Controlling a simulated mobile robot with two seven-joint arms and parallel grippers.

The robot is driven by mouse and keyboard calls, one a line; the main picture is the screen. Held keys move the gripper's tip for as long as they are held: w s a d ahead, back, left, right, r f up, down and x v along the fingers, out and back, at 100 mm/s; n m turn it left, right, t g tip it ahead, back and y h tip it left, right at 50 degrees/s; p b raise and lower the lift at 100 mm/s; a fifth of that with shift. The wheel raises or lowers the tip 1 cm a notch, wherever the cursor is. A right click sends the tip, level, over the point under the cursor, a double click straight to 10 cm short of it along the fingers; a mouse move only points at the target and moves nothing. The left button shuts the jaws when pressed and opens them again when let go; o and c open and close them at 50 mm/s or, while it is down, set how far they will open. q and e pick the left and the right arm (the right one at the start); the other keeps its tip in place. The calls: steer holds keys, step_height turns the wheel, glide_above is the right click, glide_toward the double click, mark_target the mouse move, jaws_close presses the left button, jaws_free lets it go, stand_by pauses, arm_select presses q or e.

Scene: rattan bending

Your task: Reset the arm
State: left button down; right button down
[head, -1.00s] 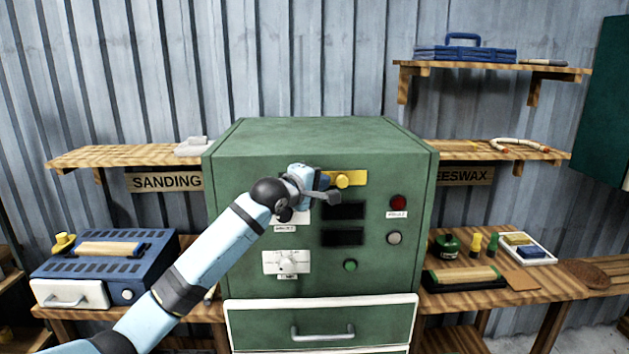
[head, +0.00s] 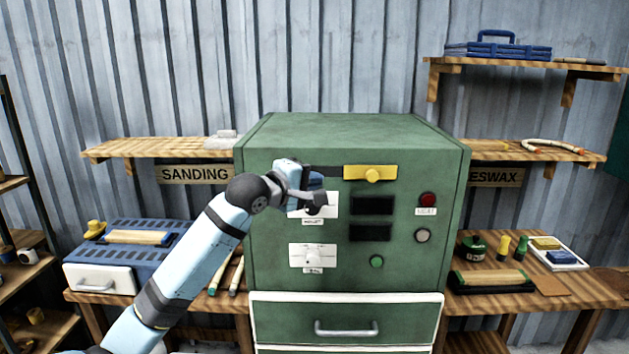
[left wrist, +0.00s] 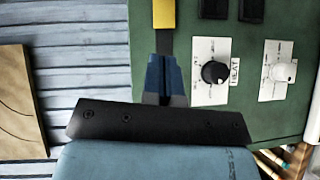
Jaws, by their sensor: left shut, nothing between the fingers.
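My left arm reaches in from the lower left in the head view. My left gripper (head: 313,179) is shut and empty in front of the upper left part of the green cabinet (head: 350,136). It partly covers a white dial plate (head: 331,207). The left wrist view shows its blue fingers (left wrist: 166,78) together, beside the black dial knob (left wrist: 214,72) and below the yellow plate (left wrist: 164,14). They look apart from the knob. My right gripper is in neither view.
A drawer (head: 346,314) is below. Shelves hold tools on both sides.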

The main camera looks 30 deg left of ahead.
arm_select(q)
steer(key=shift+s, duration=0.1)
steer(key=s+d+f+m+g, duration=0.1)
steer(key=s+d+f+m, duration=0.2)
steer(key=f, duration=0.7)
steer(key=s+d+f+m+g+p, duration=0.1)
steer(key=s+d+f+m, duration=0.25)
steer(key=f, duration=0.75)
steer(key=s+d+f+m+g, duration=0.1)
steer(key=s+d+f+m, duration=0.2)
steer(key=f, duration=0.7)
steer(key=s+d+f+m+g, duration=0.1)
steer(key=s+d+f+m, duration=0.3)
steer(key=s+f, duration=0.4)
steer(key=s+d+f+m+g+p, duration=0.1)
steer(key=s+d+f+m, duration=0.3)
steer(key=s+f, duration=0.5)
steer(key=s+d, duration=0.1)
steer(key=s, duration=0.5)
steer(key=shift+s, duration=0.25)
steer(key=shift+d, duration=0.1)
